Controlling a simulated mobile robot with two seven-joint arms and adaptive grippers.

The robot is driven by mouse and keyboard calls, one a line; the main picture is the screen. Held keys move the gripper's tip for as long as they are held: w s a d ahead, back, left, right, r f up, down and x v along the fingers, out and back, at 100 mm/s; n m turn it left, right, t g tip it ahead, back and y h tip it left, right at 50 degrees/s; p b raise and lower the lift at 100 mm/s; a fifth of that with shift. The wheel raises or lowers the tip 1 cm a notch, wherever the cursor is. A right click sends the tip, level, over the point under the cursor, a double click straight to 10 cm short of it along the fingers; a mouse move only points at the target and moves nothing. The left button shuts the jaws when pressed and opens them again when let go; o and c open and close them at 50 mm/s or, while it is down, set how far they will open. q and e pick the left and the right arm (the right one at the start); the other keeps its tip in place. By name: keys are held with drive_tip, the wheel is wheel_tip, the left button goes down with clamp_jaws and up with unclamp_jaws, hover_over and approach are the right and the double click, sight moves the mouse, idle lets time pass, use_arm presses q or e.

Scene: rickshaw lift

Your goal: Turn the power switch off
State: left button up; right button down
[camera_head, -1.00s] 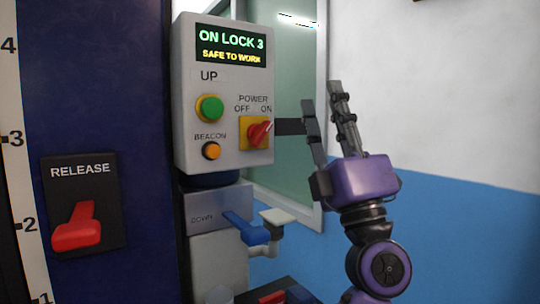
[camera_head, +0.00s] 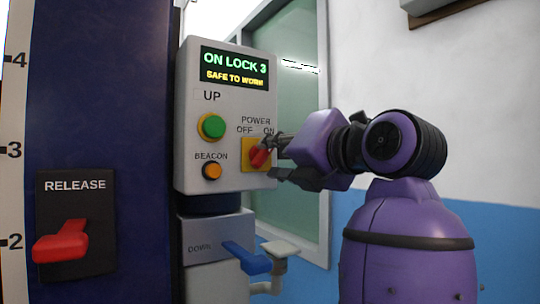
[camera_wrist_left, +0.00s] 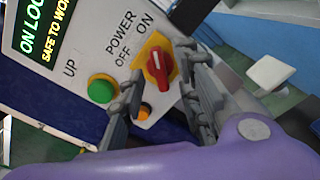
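The power switch (camera_head: 259,155) is a red rotary knob on a yellow plate on the grey control box (camera_head: 226,120). In the left wrist view its white mark on the red knob (camera_wrist_left: 158,68) points towards ON. My left gripper (camera_head: 272,157) is at the switch, with its arm coming from the right in the head view. In the left wrist view the gripper's fingers (camera_wrist_left: 160,72) are apart, one on each side of the knob. I cannot tell whether they touch it. My right gripper is in neither view.
The box has a green UP button (camera_head: 212,126), an orange BEACON button (camera_head: 211,171) and a lit display (camera_head: 234,68). A blue lever (camera_head: 246,257) sits below. A red RELEASE lever (camera_head: 62,242) is on the blue column at left. A window is behind.

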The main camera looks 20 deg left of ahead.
sight(262, 154)
use_arm(q)
drive_tip(key=shift+x, duration=1.4)
clamp_jaws()
